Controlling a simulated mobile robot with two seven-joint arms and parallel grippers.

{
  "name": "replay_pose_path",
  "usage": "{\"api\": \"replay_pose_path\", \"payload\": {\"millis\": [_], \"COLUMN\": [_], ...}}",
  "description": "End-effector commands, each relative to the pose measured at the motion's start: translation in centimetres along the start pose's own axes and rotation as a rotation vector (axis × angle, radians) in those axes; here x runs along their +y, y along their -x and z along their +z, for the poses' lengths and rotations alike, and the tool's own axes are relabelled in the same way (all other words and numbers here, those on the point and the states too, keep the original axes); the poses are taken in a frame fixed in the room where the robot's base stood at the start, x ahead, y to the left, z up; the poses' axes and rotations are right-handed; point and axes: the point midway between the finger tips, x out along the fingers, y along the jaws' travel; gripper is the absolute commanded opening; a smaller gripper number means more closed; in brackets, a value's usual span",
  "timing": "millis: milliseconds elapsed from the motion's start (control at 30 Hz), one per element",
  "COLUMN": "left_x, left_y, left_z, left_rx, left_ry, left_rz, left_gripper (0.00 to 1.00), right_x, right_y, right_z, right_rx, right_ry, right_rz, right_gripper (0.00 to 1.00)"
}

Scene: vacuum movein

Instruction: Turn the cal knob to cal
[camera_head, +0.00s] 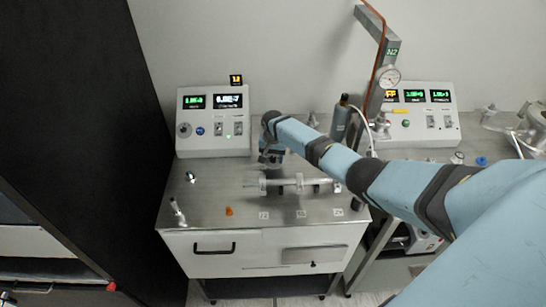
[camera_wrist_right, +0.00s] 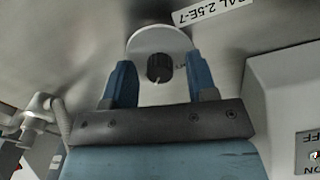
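In the right wrist view, a dark round knob (camera_wrist_right: 159,68) with a pale pointer line sits on a white disc (camera_wrist_right: 158,40). A label beside it, upside down, reads "AL 2.5E-7" with its start cut off. My right gripper (camera_wrist_right: 160,82) is open, one blue finger on each side of the knob in the picture. I see no finger touching it, and the depth between them is unclear. In the head view my right gripper (camera_head: 270,158) is over the bench top, right of the left control box, and the knob is hidden there. My left gripper is not in view.
The left control box (camera_head: 212,146) has lit displays and stands close left of my right gripper. A metal pipe fitting (camera_head: 298,184) lies on the bench in front.

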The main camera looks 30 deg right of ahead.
Motion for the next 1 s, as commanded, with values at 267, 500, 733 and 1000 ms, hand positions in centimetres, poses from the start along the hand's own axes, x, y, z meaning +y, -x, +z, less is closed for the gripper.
{"api": "replay_pose_path", "payload": {"millis": [267,500,733,1000], "left_x": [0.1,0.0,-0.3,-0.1], "left_y": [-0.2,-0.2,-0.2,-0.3], "left_z": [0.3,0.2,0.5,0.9], "left_rx": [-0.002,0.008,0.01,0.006], "left_ry": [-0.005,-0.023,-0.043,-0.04], "left_rz": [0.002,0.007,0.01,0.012], "left_gripper": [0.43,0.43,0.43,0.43], "right_x": [0.0,0.0,0.0,0.0], "right_y": [1.3,6.5,11.2,13.7], "right_z": [0.0,-0.1,0.0,0.0], "right_rx": [0.001,0.003,0.002,0.001], "right_ry": [0.002,0.002,0.001,0.0], "right_rz": [-0.001,-0.002,-0.001,0.0], "right_gripper": [0.53,0.53,0.53,0.53]}}
